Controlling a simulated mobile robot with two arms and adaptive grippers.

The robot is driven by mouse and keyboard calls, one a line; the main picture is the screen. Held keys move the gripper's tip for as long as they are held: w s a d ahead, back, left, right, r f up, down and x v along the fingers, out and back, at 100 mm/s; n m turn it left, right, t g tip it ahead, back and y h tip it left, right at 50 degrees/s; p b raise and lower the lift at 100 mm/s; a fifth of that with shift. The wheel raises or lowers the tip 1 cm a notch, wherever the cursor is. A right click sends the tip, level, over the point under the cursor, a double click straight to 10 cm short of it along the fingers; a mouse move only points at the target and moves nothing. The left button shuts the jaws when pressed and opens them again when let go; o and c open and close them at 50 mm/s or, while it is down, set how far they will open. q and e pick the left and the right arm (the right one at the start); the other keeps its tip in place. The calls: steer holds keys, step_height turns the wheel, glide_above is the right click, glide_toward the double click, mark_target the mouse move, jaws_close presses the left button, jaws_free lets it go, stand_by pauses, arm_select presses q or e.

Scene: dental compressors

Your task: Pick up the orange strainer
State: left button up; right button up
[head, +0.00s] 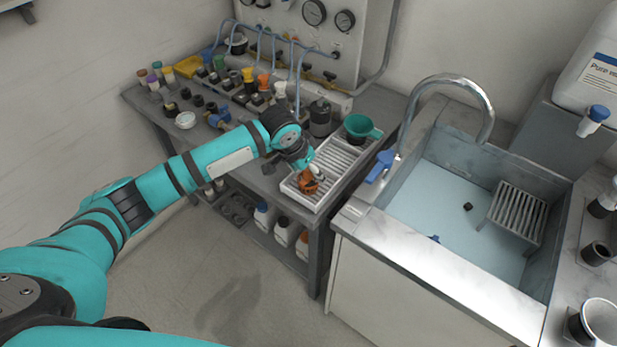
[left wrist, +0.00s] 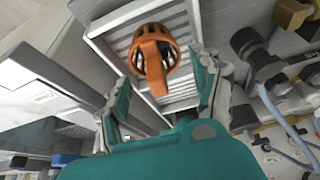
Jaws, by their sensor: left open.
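The orange strainer (head: 308,184) sits on the white slatted rack at the front end of the grey bench. In the left wrist view the strainer (left wrist: 152,58) shows a slotted round cup, with a flat tab pointing toward my gripper. My left gripper (head: 305,166) is right at the strainer in the head view and partly covers it. In the left wrist view my left gripper (left wrist: 160,92) is open, with one finger on each side of the strainer's tab. I cannot tell whether the fingers touch it. My right gripper is in neither view.
A green funnel (head: 362,127) stands at the back of the slatted rack (head: 343,163). A dark cylinder (head: 320,117) and several small bottles stand to its left. The sink (head: 462,205), with its curved tap (head: 489,105), is to the right of the bench.

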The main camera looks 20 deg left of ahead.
mark_target(312, 176)
arm_select(q)
steer(key=x, duration=0.3)
steer(key=shift+d+f, duration=0.1)
steer(key=shift+f, duration=0.25)
steer(key=c, duration=0.7)
steer(key=shift+r, duration=0.1)
steer(key=shift+c, duration=0.2)
